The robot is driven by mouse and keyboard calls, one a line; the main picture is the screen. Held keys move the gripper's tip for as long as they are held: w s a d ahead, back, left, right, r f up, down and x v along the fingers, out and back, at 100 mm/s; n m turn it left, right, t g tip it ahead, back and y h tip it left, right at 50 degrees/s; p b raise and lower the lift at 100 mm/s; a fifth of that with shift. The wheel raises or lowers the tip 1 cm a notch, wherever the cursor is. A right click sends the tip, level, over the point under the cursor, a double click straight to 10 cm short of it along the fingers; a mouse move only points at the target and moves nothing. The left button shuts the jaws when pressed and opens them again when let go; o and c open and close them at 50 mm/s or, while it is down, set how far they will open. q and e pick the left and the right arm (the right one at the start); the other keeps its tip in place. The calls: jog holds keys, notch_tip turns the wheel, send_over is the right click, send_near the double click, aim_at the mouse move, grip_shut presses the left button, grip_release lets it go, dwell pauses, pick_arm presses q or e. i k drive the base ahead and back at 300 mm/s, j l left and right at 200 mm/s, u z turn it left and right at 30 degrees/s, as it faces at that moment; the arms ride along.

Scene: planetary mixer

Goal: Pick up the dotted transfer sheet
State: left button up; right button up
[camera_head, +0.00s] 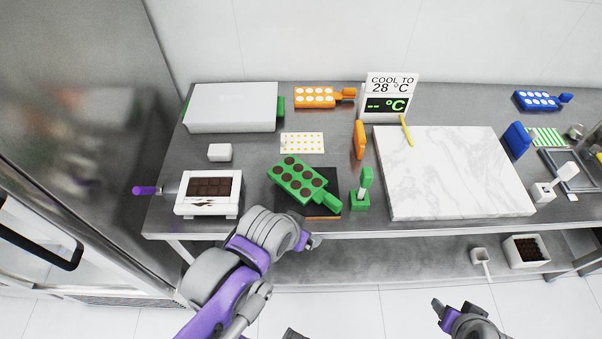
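The dotted transfer sheet (302,143) is white with yellow dots. It lies flat on the steel table, behind the green mould and below the orange mould in the picture. My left gripper (308,241) is at the table's front edge, well short of the sheet, with nothing visible in it. Its fingers are too small and turned away to show whether they are open. My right gripper (440,308) is low at the bottom of the picture, in front of the table and far from the sheet. Its finger gap does not show clearly.
A green mould (297,182) with brown rounds rests over a dark mat (325,209) in front of the sheet. An orange mould (315,97), a small white block (220,152), an orange upright piece (360,139) and a marble slab (455,180) surround it. A green-striped sheet (548,137) lies far right.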

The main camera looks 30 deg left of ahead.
aim_at(298, 142)
jog(key=k+j+u, duration=0.15)
jog(key=k, duration=1)
jog(key=j+u, duration=0.1)
jog(key=u, duration=0.25)
jog(key=j+u, duration=0.1)
jog(key=u, duration=0.3)
jog(key=j+u, duration=0.1)
jog(key=u, duration=0.25)
jog(key=i+j, duration=1.05)
jog(key=j, duration=0.15)
